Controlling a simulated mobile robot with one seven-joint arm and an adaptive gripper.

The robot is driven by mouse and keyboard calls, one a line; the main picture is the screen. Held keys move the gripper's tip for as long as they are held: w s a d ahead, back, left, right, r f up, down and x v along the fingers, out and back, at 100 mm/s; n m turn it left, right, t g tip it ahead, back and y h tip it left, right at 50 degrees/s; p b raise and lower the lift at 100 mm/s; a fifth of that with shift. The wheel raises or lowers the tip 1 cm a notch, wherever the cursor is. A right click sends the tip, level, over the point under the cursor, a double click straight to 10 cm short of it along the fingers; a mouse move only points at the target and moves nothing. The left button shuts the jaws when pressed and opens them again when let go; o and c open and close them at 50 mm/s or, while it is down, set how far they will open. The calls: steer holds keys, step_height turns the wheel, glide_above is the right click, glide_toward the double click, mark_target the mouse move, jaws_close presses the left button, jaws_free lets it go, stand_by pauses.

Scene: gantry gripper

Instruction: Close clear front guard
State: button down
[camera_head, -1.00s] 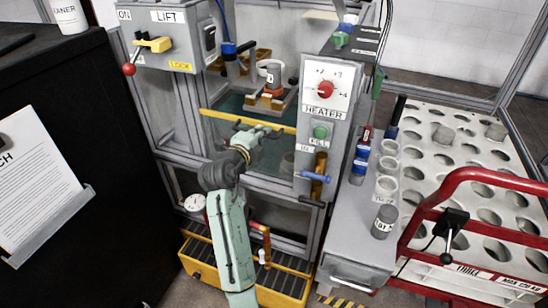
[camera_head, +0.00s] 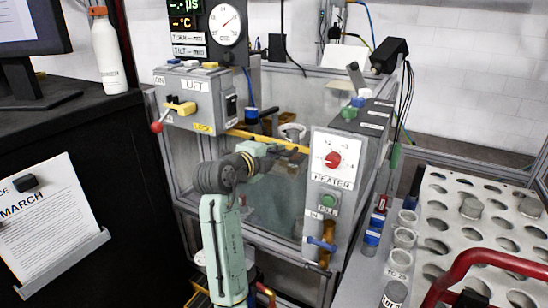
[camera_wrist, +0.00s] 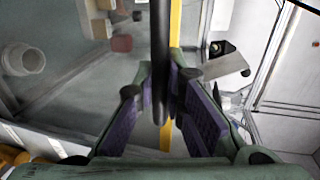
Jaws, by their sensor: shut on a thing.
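The clear front guard (camera_head: 278,195) is a see-through panel with a yellow top edge (camera_head: 285,145) on the front of the grey-framed machine. Its yellow edge is about level with the top of the heater box, and some open space shows above it. My gripper (camera_head: 262,150) is at the yellow edge. In the wrist view my gripper (camera_wrist: 163,95) has its purple finger pads shut on a dark bar-like handle (camera_wrist: 160,45), with the yellow edge (camera_wrist: 176,25) running behind it. My wrist hides part of the guard in the head view.
The lift box (camera_head: 190,98) with its red-knobbed lever stands left of the guard. The heater box (camera_head: 333,165) with a red dial and blue handle stands right. Inside is a pale pot (camera_head: 292,130). A black cabinet (camera_head: 100,170) is at far left, and a white holed rack (camera_head: 450,215) at right.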

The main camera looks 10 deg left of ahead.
steer(key=shift+r, duration=0.4)
steer(key=c, duration=1.9)
jaws_free()
steer(key=shift+s+f, duration=0.1)
steer(key=v, duration=1.1)
steer(key=shift+s+a, duration=0.15)
steer(key=shift+s, duration=0.25)
